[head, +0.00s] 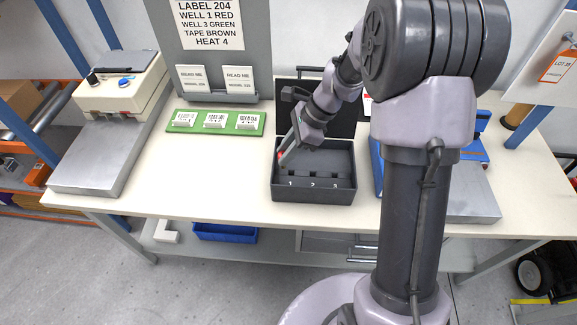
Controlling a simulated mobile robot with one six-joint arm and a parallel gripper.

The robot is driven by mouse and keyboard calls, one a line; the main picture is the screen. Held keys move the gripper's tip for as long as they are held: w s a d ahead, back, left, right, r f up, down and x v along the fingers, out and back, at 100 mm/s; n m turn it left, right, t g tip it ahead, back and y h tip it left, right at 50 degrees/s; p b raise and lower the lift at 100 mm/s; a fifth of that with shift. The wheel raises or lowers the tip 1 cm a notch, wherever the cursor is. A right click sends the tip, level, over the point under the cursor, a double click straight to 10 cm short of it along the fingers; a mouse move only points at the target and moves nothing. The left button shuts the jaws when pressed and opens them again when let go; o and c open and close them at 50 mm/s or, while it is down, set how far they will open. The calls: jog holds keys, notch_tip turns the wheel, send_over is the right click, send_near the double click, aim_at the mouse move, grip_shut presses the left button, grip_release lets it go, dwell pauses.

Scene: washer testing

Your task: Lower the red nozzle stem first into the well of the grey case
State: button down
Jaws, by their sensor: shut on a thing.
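The grey case (312,195) stands open on the table, its lid raised at the back. The numbers 1, 2 and 3 run along its front, beside dark wells. My gripper (287,153) is above the left part of the case, near the well marked 1. It is shut on the red nozzle (281,155), of which only a small red patch shows. The nozzle's stem and its exact tilt are too small to tell. I cannot tell whether it touches the case.
A green tray (183,129) with several white labelled cards lies left of the case. A sealing machine (122,88) stands at far left. A sign (210,22) reads "WELL 1 RED". A blue object (376,165) stands close right of the case. The table's front left is clear.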

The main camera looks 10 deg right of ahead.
jog(key=w+d+m+t+h+b, duration=0.1)
jog(key=w+d+m+t, duration=0.15)
jog(key=m, duration=0.45)
jog(key=b, duration=0.6)
send_over(287, 170)
jog(key=s+d, duration=0.2)
notch_tip(287, 170, down, 6)
jog(key=shift+w+a, duration=0.2)
jog(key=shift+f+t, duration=0.2)
jog(key=shift+t, duration=0.05)
jog(key=shift+f, duration=0.25)
jog(key=shift+f, duration=0.2)
jog(key=shift+f+b, duration=0.3)
jog(key=shift+b, duration=0.15)
jog(key=shift+f+b, duration=0.45)
jog(key=shift+f, duration=0.25)
